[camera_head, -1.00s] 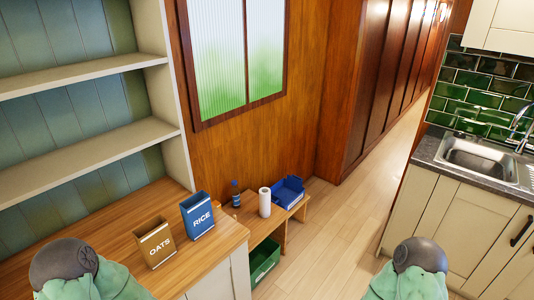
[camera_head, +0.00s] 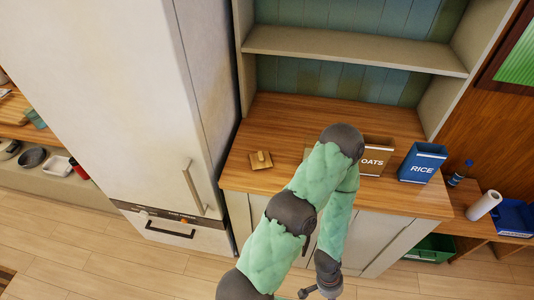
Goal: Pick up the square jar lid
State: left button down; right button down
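The square lid (camera_head: 261,161) is a small flat wooden piece with a raised knob. It lies on the left part of the wooden counter (camera_head: 285,118), apart from any jar. My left arm rises over the counter's front from the bottom of the view and bends back down. Its gripper (camera_head: 318,291) hangs low in front of the cabinet, right of and well below the lid. The gripper is small and partly cut off at the bottom edge, so its fingers are unclear. My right gripper is out of view.
A brown OATS box (camera_head: 377,157) and a blue RICE box (camera_head: 422,163) stand open on the counter's right. A tall white fridge (camera_head: 140,100) stands left. Shelves (camera_head: 350,50) overhang the counter's back.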

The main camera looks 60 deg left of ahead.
aim_at(259, 160)
jog(key=u, duration=2.1)
